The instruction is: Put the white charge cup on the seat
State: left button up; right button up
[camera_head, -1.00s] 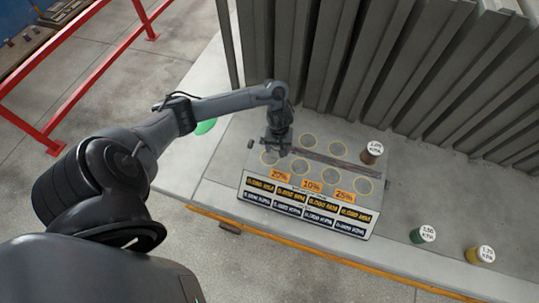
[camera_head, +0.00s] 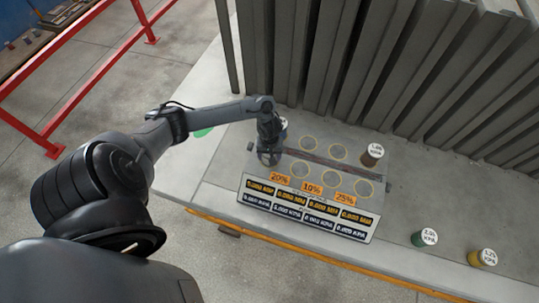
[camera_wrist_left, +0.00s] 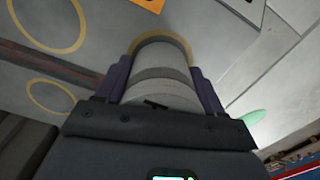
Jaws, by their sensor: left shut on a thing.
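My left gripper (camera_head: 268,158) is over the near-left corner of the seat panel (camera_head: 378,203). In the left wrist view, its purple fingers (camera_wrist_left: 163,82) are shut on the white charge cup (camera_wrist_left: 160,60), a pale grey-white cylinder. A yellow seat ring (camera_wrist_left: 160,38) curves around the cup's far end. I cannot tell whether the cup touches the panel. In the head view the gripper hides the cup. Several yellow-ringed seats show, such as one in the near row (camera_head: 330,175) and one in the far row (camera_head: 308,143). My right gripper is not in view.
A brown cup (camera_head: 372,154) stands at the panel's far right. A green cup (camera_head: 424,238) and a yellow cup (camera_head: 482,258) stand on the slab to the right. Grey upright panels (camera_head: 350,70) stand close behind. A partly hidden object (camera_head: 283,123) shows behind my wrist.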

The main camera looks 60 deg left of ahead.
pick_arm(q)
jog(key=shift+f, duration=0.1)
jog(key=o, duration=1.3)
jog(key=shift+o, duration=0.2)
